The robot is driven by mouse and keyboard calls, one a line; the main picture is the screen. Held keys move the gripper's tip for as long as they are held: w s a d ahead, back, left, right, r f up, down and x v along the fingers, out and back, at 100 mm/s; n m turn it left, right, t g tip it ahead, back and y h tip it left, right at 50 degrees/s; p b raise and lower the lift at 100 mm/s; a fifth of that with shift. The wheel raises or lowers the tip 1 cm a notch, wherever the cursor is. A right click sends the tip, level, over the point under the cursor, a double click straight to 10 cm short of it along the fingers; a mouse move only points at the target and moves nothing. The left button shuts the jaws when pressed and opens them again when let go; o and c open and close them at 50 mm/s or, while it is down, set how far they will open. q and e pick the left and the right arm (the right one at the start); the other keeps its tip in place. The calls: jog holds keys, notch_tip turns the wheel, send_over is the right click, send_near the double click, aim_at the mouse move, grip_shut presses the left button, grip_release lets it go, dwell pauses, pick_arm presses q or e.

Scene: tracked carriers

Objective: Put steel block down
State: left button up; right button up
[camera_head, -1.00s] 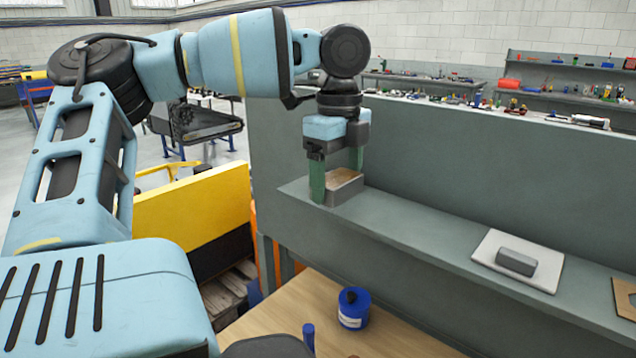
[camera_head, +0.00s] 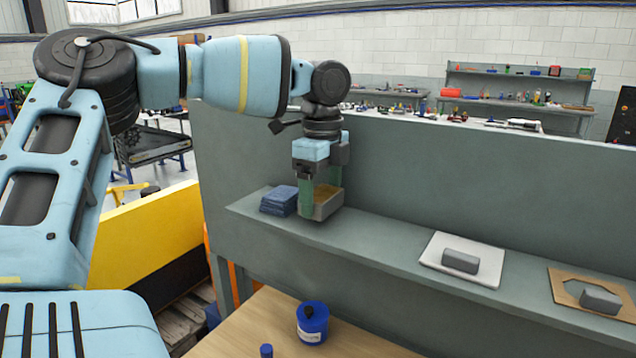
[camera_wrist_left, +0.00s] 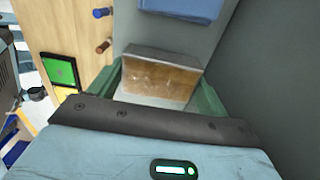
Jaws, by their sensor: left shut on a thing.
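My left gripper (camera_head: 321,203) has its green fingers shut on a grey steel block with a brown upper face (camera_head: 328,205), at the left part of the grey shelf. The block also shows between the fingers in the left wrist view (camera_wrist_left: 160,78). It is at or just above shelf height; I cannot tell whether its underside touches the shelf. My right gripper is not in view.
A blue folded stack (camera_head: 279,200) lies just left of the gripper on the shelf (camera_head: 385,228). To the right, one grey block lies on a white plate (camera_head: 435,251) and another on a brown board (camera_head: 562,279). A blue canister (camera_head: 312,324) stands on the lower wooden table.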

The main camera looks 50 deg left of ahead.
aim_at(321, 193)
pick_arm(q)
jog(key=shift+f, duration=0.7)
jog(key=shift+f, duration=0.1)
jog(key=o, duration=1.8)
jog(key=shift+f, duration=0.1)
notch_tip(321, 193, up, 12)
jog(key=shift+s, duration=0.1)
